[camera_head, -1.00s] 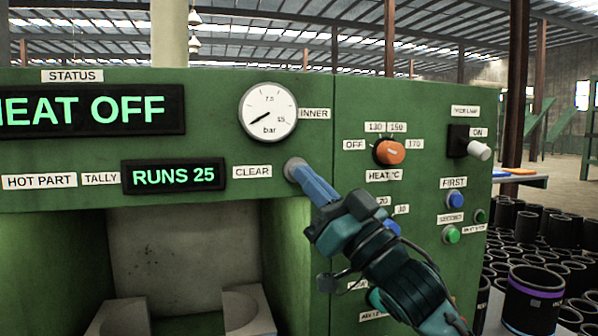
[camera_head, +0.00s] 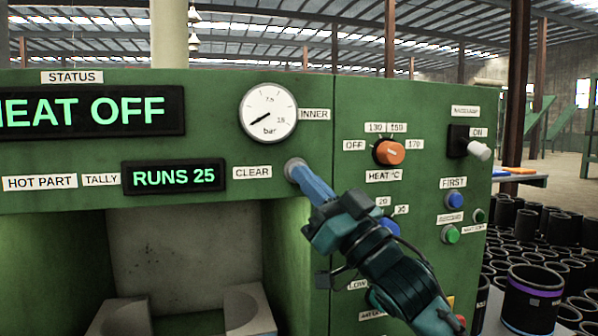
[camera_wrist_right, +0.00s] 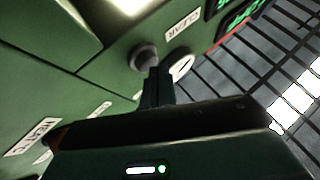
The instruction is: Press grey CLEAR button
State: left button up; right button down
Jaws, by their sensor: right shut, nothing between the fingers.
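The grey CLEAR button (camera_head: 291,165) is a round knob on the green panel, just right of the CLEAR label (camera_head: 252,172). My right gripper (camera_head: 299,174) is shut and empty, its blue fingers pointing up and left at the button. The fingertips overlap the button's lower right in the head view. In the wrist view the button (camera_wrist_right: 142,57) shows just beyond the fingertips (camera_wrist_right: 157,72); I cannot tell whether they touch it. The tally display (camera_head: 174,176) reads RUNS 25. My left gripper is not in view.
A pressure gauge (camera_head: 268,112) sits just above the button. An orange heat knob (camera_head: 389,151) and a black switch (camera_head: 460,141) are to the right. Below left is an open recess (camera_head: 180,255). Several black sleeves (camera_head: 533,300) stand at the right.

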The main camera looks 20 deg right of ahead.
jog(key=shift+w, duration=0.2)
dwell(0.5)
jog(key=shift+s, duration=0.75)
jog(key=shift+s+d, duration=0.1)
jog(key=shift+s, duration=2.4)
